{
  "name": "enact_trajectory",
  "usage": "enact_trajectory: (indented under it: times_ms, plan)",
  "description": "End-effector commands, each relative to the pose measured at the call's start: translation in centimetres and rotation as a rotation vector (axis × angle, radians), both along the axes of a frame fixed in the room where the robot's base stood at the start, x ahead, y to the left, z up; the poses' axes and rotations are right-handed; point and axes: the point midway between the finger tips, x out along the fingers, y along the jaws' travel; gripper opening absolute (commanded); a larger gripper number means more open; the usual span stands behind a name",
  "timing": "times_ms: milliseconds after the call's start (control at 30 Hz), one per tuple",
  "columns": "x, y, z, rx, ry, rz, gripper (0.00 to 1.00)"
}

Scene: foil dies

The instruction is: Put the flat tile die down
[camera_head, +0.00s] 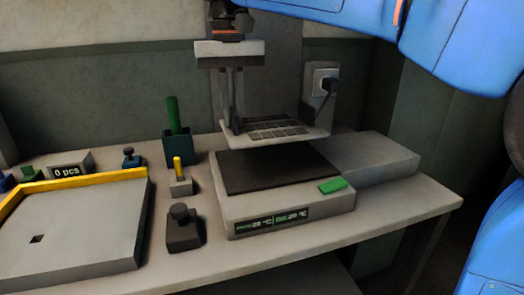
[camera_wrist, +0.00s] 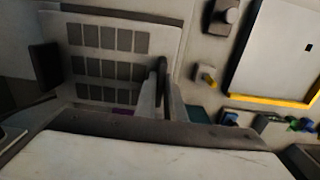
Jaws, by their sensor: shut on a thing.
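The flat tile die is a pale plate (camera_head: 318,132) with a grid of dark square tiles. My gripper (camera_head: 234,130) is shut on it at its left side, with the fingers pointing down. The die is held roughly level above the dark top (camera_head: 270,170) of the heated plate unit, with a visible gap at the front. In the wrist view the tile grid shows clearly on the die (camera_wrist: 150,24), beside my gripper's fingers (camera_wrist: 163,72). The exact grip contact is partly hidden.
The heated unit has a green button (camera_head: 332,186) and a temperature display (camera_head: 272,222). Left of it stand a dark knobbed block (camera_head: 185,234), a yellow-handled block (camera_head: 180,187) and a teal holder (camera_head: 178,152). A yellow-edged tray (camera_head: 85,235) lies far left. A socket (camera_head: 322,80) is behind.

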Motion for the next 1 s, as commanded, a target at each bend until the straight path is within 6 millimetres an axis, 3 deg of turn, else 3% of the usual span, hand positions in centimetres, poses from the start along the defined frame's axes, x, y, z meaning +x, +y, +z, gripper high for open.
enact_trajectory:
  times_ms: [200,467,733,1000]
  plan:
    - [-0.1,-0.1,-3.1,-0.001,0.001,0.0,0.0]
    - [0.0,-0.1,-4.5,0.0,0.0,0.0,0.0]
    - [-0.1,-0.1,-7.7,0.0,0.0,0.0,0.0]
    - [0.0,0.0,-8.2,0.0,-0.001,0.0,0.0]
